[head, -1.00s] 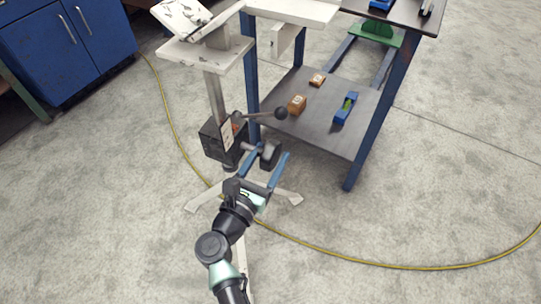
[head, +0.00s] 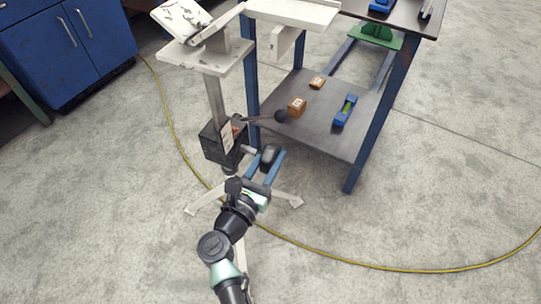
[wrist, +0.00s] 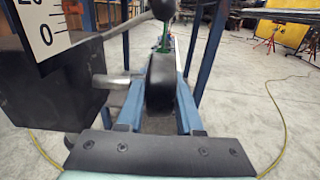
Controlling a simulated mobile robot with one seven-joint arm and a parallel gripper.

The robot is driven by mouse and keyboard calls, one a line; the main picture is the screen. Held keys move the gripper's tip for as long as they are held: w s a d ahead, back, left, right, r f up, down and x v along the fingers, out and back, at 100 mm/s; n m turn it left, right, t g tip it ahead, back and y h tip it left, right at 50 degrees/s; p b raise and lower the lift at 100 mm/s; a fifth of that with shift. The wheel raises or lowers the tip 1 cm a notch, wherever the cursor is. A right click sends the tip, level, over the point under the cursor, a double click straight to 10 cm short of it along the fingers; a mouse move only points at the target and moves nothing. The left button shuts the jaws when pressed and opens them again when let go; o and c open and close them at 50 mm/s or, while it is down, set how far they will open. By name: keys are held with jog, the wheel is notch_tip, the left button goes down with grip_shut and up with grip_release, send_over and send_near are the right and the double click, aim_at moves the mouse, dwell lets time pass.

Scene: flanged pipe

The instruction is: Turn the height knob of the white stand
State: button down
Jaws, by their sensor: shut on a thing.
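The white stand (head: 214,99) stands upright left of centre in the head view. A black box (head: 212,145) is on its post, with a dark lever ending in a ball (head: 281,115). The black height knob (head: 269,157) sticks out on a metal shaft from the right side of the box. My gripper (head: 269,167) is shut on the knob. In the wrist view the knob (wrist: 161,85) is between the two blue fingers (wrist: 158,105), and the shaft (wrist: 117,81) joins it to the box (wrist: 50,90). A white scale plate (wrist: 45,25) shows on the box.
A blue-legged table with a lower shelf (head: 330,115) stands close to the right, holding small boxes (head: 297,104) and a blue level (head: 345,110). A yellow cable (head: 330,261) curves over the floor. Open floor lies right and in front.

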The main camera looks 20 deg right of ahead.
jog(key=shift+r+p, duration=0.2)
jog(key=shift+p, duration=0.4)
